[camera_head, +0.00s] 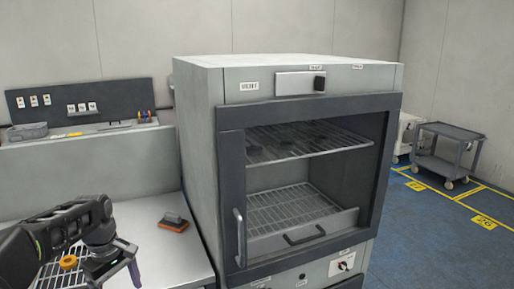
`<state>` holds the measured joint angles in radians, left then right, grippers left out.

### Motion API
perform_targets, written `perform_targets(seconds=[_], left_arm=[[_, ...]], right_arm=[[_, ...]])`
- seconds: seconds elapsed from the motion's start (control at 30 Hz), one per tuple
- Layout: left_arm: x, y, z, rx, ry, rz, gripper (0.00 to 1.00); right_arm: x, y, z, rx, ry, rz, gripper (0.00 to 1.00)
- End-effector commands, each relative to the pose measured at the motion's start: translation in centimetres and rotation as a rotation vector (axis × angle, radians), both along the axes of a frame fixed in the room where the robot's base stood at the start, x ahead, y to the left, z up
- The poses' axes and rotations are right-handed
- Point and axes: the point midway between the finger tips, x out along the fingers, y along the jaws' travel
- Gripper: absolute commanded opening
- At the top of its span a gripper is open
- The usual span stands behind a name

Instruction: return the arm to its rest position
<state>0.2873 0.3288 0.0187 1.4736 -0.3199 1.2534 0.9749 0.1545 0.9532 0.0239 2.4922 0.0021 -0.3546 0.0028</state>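My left arm comes in from the lower left, over the pale worktop. My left gripper (118,271) is at its end, low in the picture above the worktop's front part. One purplish fingertip shows, but the frame's bottom edge and the arm hide whether the fingers are apart. I see nothing held in it. My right gripper is not in view.
A large grey oven-like cabinet (198,130) with a dark-framed window and wire racks stands right of the arm. An orange-and-black block (173,223) lies on the worktop (150,208). An orange ring-like item (68,262) sits by a wire rack. A cart (450,132) stands far right.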

Motion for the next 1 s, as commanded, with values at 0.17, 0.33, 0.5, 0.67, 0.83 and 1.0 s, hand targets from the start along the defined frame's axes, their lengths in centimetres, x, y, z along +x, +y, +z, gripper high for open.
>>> perform_targets(seconds=[0.17, 0.33, 0.5, 0.67, 0.83, 1.0], left_arm=[[0.8, -2.9, -4.4, -0.035, -0.012, -0.108, 0.80], [1.0, -7.0, -10.0, -0.085, -0.036, -0.244, 0.80], [-0.8, -13.9, -18.3, -0.162, -0.075, -0.436, 0.80], [-6.4, -22.0, -26.6, -0.243, -0.133, -0.642, 0.80], [-15.2, -28.5, -32.2, -0.286, -0.188, -0.825, 0.80], [-22.0, -31.1, -34.0, -0.280, -0.218, -0.948, 0.80]], right_arm=[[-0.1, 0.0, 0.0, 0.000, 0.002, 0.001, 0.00], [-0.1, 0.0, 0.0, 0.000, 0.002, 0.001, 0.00], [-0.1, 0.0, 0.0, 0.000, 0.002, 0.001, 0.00], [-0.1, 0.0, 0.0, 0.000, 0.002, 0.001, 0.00], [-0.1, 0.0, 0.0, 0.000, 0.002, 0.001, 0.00], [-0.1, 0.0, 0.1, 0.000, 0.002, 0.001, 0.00]])
